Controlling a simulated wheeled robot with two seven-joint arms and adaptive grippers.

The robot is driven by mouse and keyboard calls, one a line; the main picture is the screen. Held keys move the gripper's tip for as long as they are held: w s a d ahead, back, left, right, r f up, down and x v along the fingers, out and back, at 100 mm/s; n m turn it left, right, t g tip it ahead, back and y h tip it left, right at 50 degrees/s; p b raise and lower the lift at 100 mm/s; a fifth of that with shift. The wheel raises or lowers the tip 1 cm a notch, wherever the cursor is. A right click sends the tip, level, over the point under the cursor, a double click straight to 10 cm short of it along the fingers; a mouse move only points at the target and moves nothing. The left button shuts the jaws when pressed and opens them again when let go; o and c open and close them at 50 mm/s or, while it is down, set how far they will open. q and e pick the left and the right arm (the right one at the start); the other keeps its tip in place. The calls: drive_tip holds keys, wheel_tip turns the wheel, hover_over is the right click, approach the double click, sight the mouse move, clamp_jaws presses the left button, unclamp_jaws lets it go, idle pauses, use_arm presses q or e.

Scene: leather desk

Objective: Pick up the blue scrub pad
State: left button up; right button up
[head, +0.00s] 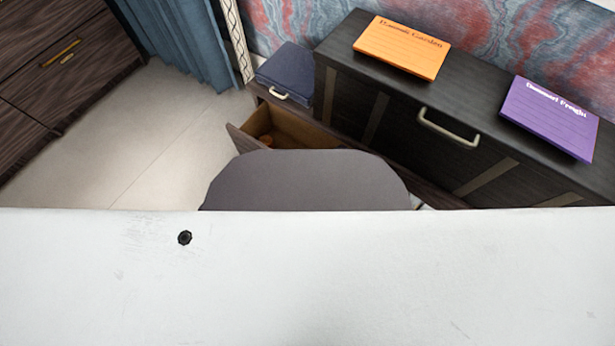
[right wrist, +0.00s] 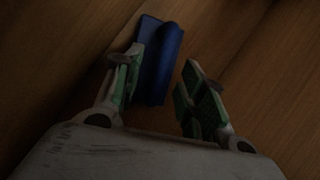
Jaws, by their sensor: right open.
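The blue scrub pad (right wrist: 162,62) shows in the right wrist view, just ahead of my right gripper (right wrist: 160,82) and partly behind its left finger. It rests on or close to a dark wooden surface (right wrist: 235,25). My right gripper is open, with green pads on its two fingers. The left finger overlaps the pad's left side, and the right finger stands apart from it. I cannot tell whether any finger touches the pad. In the head view the pad and both grippers are not visible. My left gripper is in neither view.
In the head view an open drawer (head: 290,128) holds a small orange-brown item. A dark cabinet (head: 400,117) carries an orange book (head: 402,47) and a purple book (head: 552,117). A dark blue box (head: 288,72) stands beside it. Bare floor (head: 125,120) lies at left.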

drive_tip(key=shift+a+f, duration=0.1)
drive_tip(key=shift+f, duration=0.15)
drive_tip(key=shift+c, duration=0.2)
clamp_jaws()
idle(0.3)
